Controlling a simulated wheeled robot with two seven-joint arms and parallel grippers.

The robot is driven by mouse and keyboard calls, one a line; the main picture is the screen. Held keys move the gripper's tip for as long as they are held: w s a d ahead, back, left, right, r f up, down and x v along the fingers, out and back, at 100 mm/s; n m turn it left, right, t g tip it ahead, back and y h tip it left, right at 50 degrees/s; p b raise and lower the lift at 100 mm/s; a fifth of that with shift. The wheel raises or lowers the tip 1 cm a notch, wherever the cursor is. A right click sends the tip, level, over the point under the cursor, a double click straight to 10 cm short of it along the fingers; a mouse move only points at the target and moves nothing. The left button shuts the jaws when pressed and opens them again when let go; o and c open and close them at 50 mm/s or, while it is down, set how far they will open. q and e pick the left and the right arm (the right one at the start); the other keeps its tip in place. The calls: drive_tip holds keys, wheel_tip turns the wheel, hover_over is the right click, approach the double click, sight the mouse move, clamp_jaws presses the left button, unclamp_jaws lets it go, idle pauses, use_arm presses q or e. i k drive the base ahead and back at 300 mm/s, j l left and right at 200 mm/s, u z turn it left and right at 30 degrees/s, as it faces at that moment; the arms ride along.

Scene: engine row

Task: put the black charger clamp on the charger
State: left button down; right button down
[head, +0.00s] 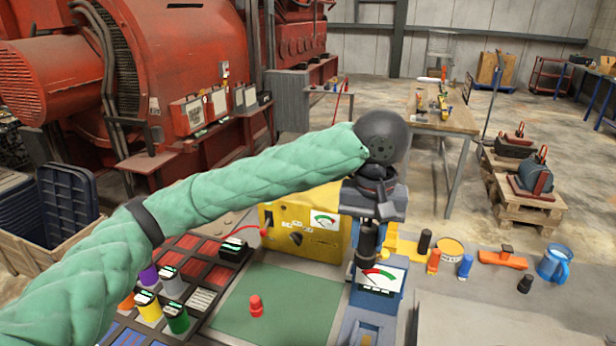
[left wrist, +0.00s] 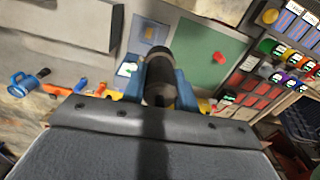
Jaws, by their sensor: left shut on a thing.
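The yellow charger (head: 285,222), a box with a dial, stands at the back of the bench, left of my gripper. My left gripper (head: 367,243) points down in the head view, just right of the charger, and is shut on a dark cylinder (head: 366,238). In the left wrist view the cylinder (left wrist: 158,80) sits between the two blue fingers. I cannot tell for certain whether it is the black clamp. A small black knobbed piece (head: 525,284) lies on the bench at right. A red knobbed piece (head: 255,305) stands on the green mat. My right gripper is not in view.
The green mat (head: 290,290) is mostly clear. A blue meter (head: 380,278) stands close below my left gripper. Coloured cylinders, a yellow tin (head: 450,249), an orange tool (head: 502,260) and a blue mug (head: 555,263) stand to the right. A dark sorting tray (head: 205,275) lies at left.

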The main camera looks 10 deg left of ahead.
sight(326, 194)
drive_tip(key=i+j, duration=0.15)
drive_tip(key=i, duration=0.35)
drive_tip(key=i+j, duration=0.15)
drive_tip(key=i, duration=0.35)
